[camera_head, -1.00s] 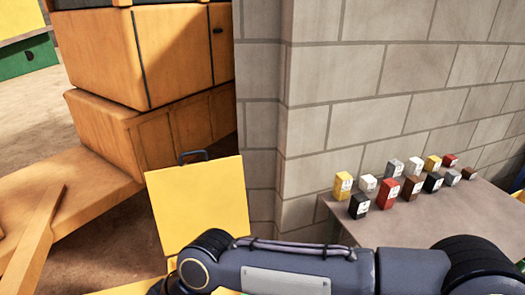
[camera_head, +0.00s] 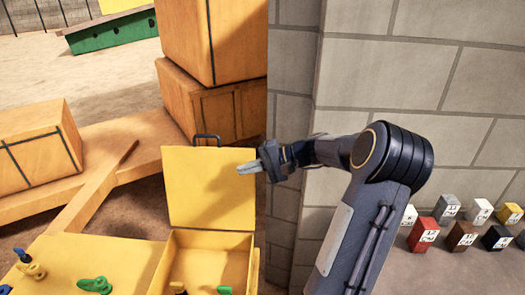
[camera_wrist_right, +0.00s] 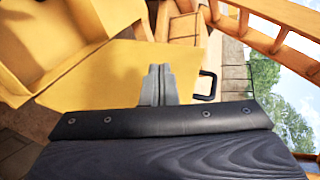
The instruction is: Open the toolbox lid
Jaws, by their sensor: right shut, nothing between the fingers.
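The yellow toolbox (camera_head: 258,268) stands in the lower middle of the head view, cut off by the bottom edge. Its lid (camera_head: 205,190) stands upright at the back, raised off the box, with the dark handle (camera_head: 207,138) on its top edge. The open inside shows, with a few small items at the bottom edge. My right gripper (camera_head: 240,169) is shut and empty, at the lid's right edge in the picture. In the right wrist view its fingers (camera_wrist_right: 158,72) overlap the lid (camera_wrist_right: 95,85), near the handle (camera_wrist_right: 207,86); contact is unclear. My left gripper is out of view.
A yellow surface (camera_head: 90,260) with green and dark pieces lies left of the box. Orange crates (camera_head: 205,105) and an orange beam (camera_head: 110,155) are behind. A block wall (camera_head: 430,110) rises at right, with several small coloured boxes (camera_head: 462,236) on a surface before it.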

